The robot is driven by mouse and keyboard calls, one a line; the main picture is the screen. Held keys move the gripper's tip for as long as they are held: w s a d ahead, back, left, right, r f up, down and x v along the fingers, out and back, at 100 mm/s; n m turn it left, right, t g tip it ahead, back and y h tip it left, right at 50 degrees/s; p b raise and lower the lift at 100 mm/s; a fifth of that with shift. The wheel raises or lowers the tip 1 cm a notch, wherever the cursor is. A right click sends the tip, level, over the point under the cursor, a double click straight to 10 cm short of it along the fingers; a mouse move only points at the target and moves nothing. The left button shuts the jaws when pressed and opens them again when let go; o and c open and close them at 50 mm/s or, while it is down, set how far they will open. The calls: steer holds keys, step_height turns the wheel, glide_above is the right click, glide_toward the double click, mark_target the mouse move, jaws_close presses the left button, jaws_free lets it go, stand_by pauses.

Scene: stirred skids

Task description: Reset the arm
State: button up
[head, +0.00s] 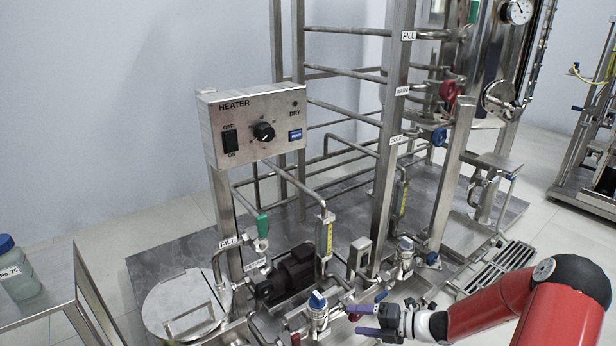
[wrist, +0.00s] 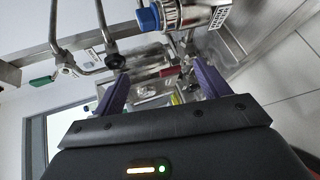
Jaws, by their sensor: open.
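My gripper (head: 363,320) is at the lower right of the head view, at the end of my red arm. Its two purple fingers are apart with nothing held between them. In the wrist view my gripper (wrist: 160,85) also shows open, with the fingers spread and pipework seen beyond them. In the head view it is close in front of the skid's lower valves. I cannot tell whether it touches any of them.
A heater box (head: 255,128) with a switch and knob stands on a post. A blue-handled valve (head: 318,304) is left of my gripper. A round lidded tank (head: 183,305) is at lower left. A capped bottle (head: 17,270) stands on a side table. Open floor lies at right.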

steer(key=s+r+m+h+p, duration=0.2)
steer(key=s+r+m+h, duration=0.4)
steer(key=s+r+m, duration=0.7)
steer(key=s+d+r+m+h+p, duration=0.1)
steer(key=s+r+m+h+p, duration=0.1)
steer(key=s+r+m+h, duration=0.5)
steer(key=s+r+m, duration=0.2)
steer(key=r+m, duration=0.4)
steer(key=r, duration=0.1)
steer(key=s+r+m, duration=0.3)
steer(key=r+m, duration=0.3)
steer(key=r, duration=0.1)
steer(key=shift+s+h, duration=0.3)
steer(key=shift+s, duration=0.05)
